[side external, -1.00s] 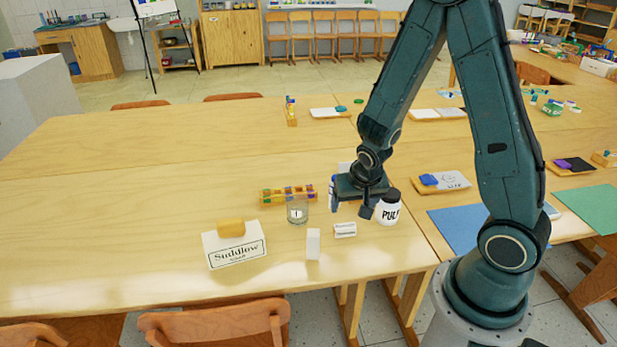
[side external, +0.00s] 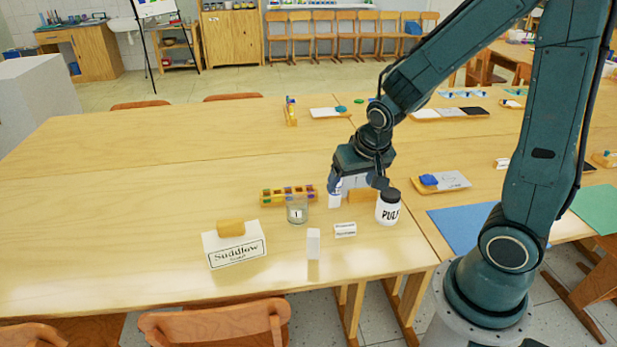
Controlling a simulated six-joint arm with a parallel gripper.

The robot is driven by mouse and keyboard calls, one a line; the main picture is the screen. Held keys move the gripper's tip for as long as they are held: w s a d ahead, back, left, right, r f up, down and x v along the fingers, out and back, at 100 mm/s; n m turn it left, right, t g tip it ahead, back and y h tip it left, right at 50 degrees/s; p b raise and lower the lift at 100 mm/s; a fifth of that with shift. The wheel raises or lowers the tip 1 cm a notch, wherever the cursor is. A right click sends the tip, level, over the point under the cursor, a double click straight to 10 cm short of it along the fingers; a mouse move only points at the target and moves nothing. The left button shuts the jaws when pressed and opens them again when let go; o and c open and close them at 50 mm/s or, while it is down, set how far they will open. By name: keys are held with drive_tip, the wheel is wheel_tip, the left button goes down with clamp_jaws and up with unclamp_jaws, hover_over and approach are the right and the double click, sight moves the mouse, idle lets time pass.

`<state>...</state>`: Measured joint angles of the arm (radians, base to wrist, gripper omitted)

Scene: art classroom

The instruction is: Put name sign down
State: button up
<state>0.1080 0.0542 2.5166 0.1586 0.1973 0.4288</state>
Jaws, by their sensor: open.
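A small white sign with dark print (side external: 345,229), which looks like the name sign, stands on the near part of the wooden table (side external: 130,235). Its lettering is too small to read. My gripper (side external: 358,187) is open above and behind the sign, apart from it, with its fingers pointing down. A white jar marked PULP with a dark lid (side external: 388,211) stands just right of the sign, close under my right finger. A small white object (side external: 335,200) shows below my left finger; I cannot tell whether they touch.
A plain white block (side external: 313,243), a glass with a "1" label (side external: 297,212), a colored rack (side external: 288,194) and a white Suddlow box (side external: 234,249) with a yellow block on top stand left of the sign. The table's left side is clear.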

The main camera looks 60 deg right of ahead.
drive_tip(key=s+a+r+n+y, duration=0.1)
drive_tip(key=s+a+r+n, duration=0.2)
drive_tip(key=s+r, duration=0.3)
drive_tip(key=s+a+r+n+t+y, duration=0.1)
drive_tip(key=s+a+r+n, duration=0.2)
drive_tip(key=s+r, duration=0.4)
wheel_tip(320, 180, up, 2)
drive_tip(key=shift+a+r+n+t, duration=0.1)
drive_tip(key=shift+a+n+t, duration=0.25)
drive_tip(key=shift+a, duration=0.35)
